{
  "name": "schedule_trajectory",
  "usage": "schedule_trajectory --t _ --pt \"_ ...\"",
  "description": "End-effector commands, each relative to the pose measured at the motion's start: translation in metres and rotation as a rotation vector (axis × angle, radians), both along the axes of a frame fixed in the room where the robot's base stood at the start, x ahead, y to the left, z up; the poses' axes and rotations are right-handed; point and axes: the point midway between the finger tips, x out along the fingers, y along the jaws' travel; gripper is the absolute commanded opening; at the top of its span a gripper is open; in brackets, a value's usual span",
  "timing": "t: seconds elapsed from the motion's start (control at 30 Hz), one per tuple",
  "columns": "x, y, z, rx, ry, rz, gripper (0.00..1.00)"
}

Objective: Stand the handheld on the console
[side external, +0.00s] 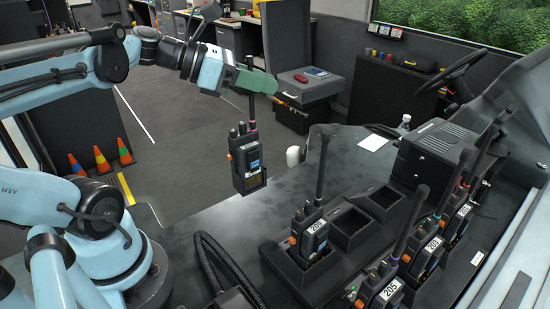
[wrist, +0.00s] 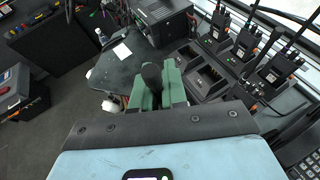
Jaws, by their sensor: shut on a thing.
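My gripper (side external: 258,84) is shut on the antenna of a black handheld radio (side external: 249,163). The radio hangs below the green fingers, roughly upright, with a blue label and an orange side button. It hangs in the air in front of the dark grey console (side external: 218,215), left of the charger rack. In the wrist view the green fingers of my gripper (wrist: 158,88) close around the dark antenna tip (wrist: 152,76), and the radio's body is hidden. The console top (wrist: 122,70) also shows there, beyond the fingers.
A charger rack (side external: 285,262) on the console holds one radio (side external: 310,230) and has empty slots (side external: 355,222). Several more radios (side external: 425,245) stand to the right. A black box (side external: 435,152), a white paper (side external: 373,142) and a coiled cord (side external: 225,262) are nearby. The console's middle is clear.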

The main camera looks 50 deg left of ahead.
Motion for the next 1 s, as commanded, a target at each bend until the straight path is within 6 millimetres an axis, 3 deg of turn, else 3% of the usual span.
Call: schedule_trajectory --t 0.13,0.33,1.0 --pt "-0.005 0.003 -0.004 -0.002 0.000 -0.001 0.00" --pt "-0.006 0.003 -0.028 -0.001 -0.001 -0.002 0.00" --pt "-0.005 0.003 -0.078 -0.001 0.000 -0.002 0.00"
